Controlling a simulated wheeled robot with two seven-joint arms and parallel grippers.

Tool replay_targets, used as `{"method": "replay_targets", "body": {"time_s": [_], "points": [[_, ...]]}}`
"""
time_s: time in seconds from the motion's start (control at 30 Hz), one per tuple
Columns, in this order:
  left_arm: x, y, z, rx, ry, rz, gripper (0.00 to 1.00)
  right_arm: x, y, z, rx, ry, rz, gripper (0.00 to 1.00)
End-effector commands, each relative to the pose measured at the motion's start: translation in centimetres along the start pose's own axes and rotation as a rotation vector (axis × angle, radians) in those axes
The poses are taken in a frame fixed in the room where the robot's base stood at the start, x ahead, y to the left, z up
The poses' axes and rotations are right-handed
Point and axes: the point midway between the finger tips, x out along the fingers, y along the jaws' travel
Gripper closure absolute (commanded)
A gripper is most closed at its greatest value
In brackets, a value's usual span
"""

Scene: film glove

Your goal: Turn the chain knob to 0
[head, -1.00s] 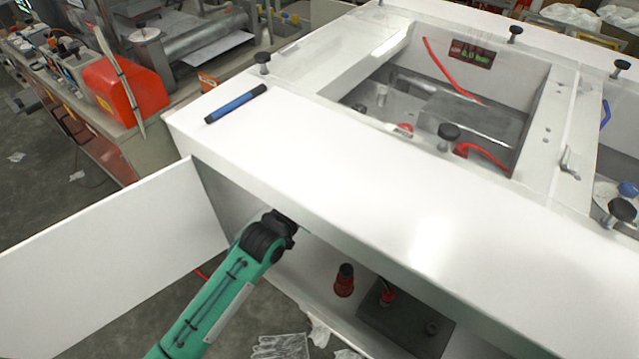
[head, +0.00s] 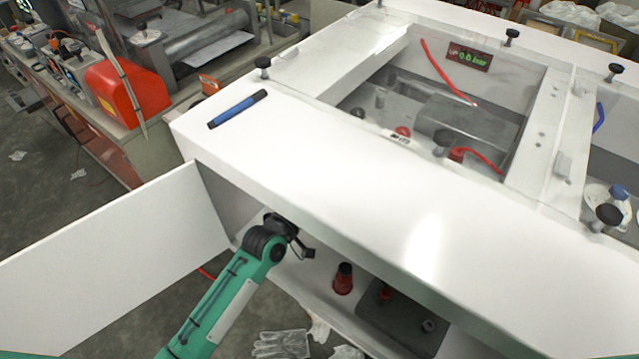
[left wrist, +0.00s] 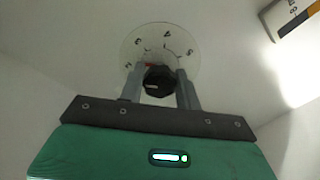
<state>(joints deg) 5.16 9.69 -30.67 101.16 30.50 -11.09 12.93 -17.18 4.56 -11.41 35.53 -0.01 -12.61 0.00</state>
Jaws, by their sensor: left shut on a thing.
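The chain knob (left wrist: 158,82) is a small black knob on a pale round dial plate (left wrist: 135,48) with printed numbers, on a white wall in the left wrist view. The two grey fingers of my left gripper (left wrist: 160,88) stand either side of it and are shut on it. A small red mark shows at the knob's upper left; which number the knob points to cannot be read. In the head view my left gripper (head: 303,248) reaches into the open cabinet under the white top, and the knob is hidden there. My right gripper is not in view.
An open white door (head: 110,262) stands left of my arm. Inside the cabinet are a red and black plug-like part (head: 343,278) and a dark box (head: 402,325). A blue marker (head: 237,108) lies on the white top (head: 330,170). A labelled block (left wrist: 290,14) shows at upper right.

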Motion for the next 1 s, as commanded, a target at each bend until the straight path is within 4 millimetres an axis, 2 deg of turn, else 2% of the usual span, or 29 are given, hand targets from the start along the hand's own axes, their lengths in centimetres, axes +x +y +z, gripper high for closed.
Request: {"method": "replay_targets", "body": {"time_s": [0.7, 1.0], "points": [[0.0, 0.1, 0.0, -0.675, -0.002, -0.002, 0.89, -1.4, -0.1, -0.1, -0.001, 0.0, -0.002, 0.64], [0.0, 0.1, 0.0, -0.891, -0.001, -0.002, 0.89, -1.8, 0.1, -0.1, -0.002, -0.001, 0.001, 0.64]]}}
